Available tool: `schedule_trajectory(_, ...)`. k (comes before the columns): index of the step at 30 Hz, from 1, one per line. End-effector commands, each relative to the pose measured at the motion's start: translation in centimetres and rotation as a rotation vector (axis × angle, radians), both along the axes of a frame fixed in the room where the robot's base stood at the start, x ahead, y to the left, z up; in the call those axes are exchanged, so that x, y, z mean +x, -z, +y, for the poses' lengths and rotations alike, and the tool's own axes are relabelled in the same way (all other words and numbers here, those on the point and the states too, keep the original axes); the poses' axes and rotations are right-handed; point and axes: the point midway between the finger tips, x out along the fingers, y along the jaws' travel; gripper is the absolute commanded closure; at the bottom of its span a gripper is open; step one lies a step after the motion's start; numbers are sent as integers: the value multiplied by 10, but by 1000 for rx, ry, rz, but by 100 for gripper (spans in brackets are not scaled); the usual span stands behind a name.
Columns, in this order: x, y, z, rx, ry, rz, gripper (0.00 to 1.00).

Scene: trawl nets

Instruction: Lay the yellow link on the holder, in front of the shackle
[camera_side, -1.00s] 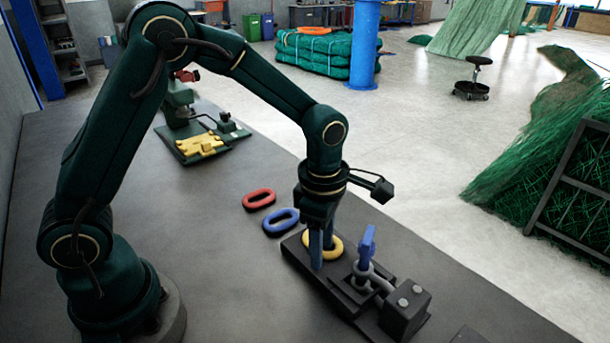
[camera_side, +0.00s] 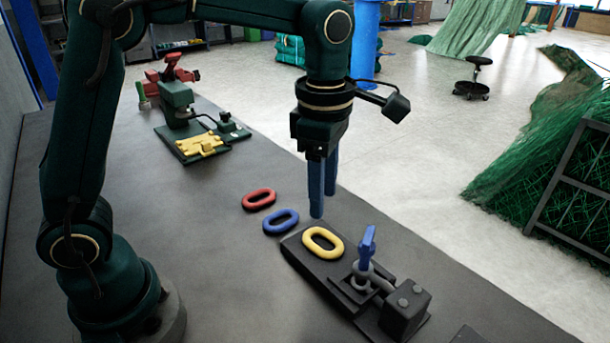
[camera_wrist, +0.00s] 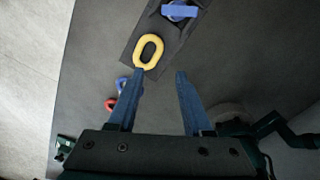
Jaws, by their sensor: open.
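The yellow link (camera_side: 322,242) lies flat on the black holder (camera_side: 297,250), near its left end and apart from the shackle. The grey shackle (camera_side: 362,272) with its blue pin (camera_side: 368,243) stands farther right on the holder. My gripper (camera_side: 323,205) is raised above the holder, its blue fingers pointing down, open and empty. In the wrist view the yellow link (camera_wrist: 149,50) lies ahead of my gripper (camera_wrist: 160,76), with nothing between the fingers. The holder (camera_wrist: 133,62) and blue pin (camera_wrist: 180,12) also show there.
A blue link (camera_side: 281,221) and a red link (camera_side: 259,199) lie on the dark bench (camera_side: 215,240) left of the holder. A green fixture with a yellow part (camera_side: 201,144) stands farther back.

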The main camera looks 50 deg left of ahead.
Motion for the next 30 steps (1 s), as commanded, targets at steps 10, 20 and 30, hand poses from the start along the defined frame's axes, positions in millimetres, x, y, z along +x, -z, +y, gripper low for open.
schedule_trajectory(10, -26, -26, 12, 17, 383, -81, 50)
schedule_trajectory(20, -86, -34, 33, 209, 1254, -234, 50)
schedule_trajectory(30, -127, -14, 42, 488, 1898, -260, 50)
